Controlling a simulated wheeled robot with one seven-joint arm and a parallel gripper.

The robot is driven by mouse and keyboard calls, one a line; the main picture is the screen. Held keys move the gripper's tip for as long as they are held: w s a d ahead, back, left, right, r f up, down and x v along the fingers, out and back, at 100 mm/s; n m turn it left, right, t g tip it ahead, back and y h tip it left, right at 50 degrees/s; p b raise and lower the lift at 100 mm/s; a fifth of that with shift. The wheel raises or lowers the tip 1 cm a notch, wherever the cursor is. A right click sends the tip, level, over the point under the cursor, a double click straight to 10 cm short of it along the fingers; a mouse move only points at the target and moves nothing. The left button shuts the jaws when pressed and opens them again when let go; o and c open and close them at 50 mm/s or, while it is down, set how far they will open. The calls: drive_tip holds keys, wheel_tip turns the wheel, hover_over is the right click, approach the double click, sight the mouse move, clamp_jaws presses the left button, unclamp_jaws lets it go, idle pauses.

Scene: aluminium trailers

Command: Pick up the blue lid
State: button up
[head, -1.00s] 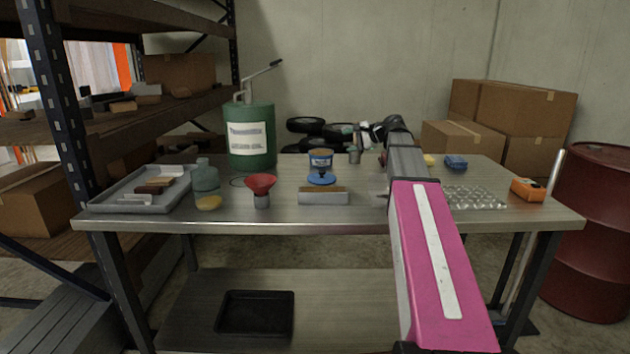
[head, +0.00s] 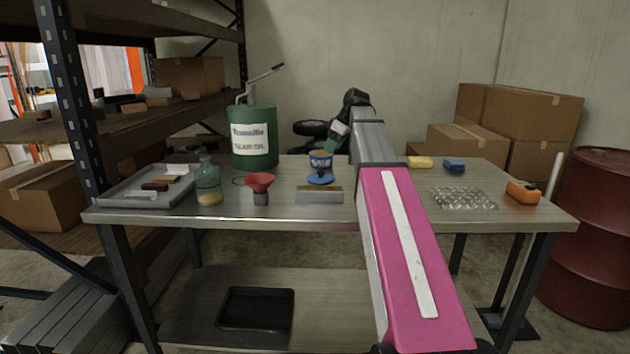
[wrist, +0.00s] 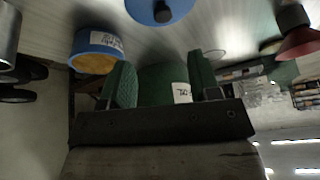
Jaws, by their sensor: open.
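The blue lid (head: 320,179), a flat disc with a dark knob, lies on the metal workbench (head: 260,219) in front of a blue tin (head: 320,161). In the wrist view the lid (wrist: 150,10) is at the top edge, partly cut off, its knob pointing towards the gripper side. The blue tin (wrist: 97,42) is left of it there. My gripper (wrist: 162,82) is open, its green-padded fingers apart with nothing between them. In the head view my gripper (head: 339,134) is above the bench, behind and right of the tin, partly hidden by my wrist.
A red funnel (head: 260,182), a grey block (head: 319,196) and a glass bottle (head: 207,180) stand near the lid. A grey tray (head: 120,196) is at left, a green drum (head: 254,138) behind. Yellow and blue blocks, a bubble-wrap sheet (head: 463,198) and an orange device (head: 524,191) are at right.

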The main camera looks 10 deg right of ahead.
sight(321, 171)
drive_tip(key=shift+n, duration=0.8)
drive_tip(key=x, duration=1)
drive_tip(key=shift+s+f, duration=0.3)
drive_tip(key=shift+f, duration=0.05)
drive_tip(key=c, duration=1)
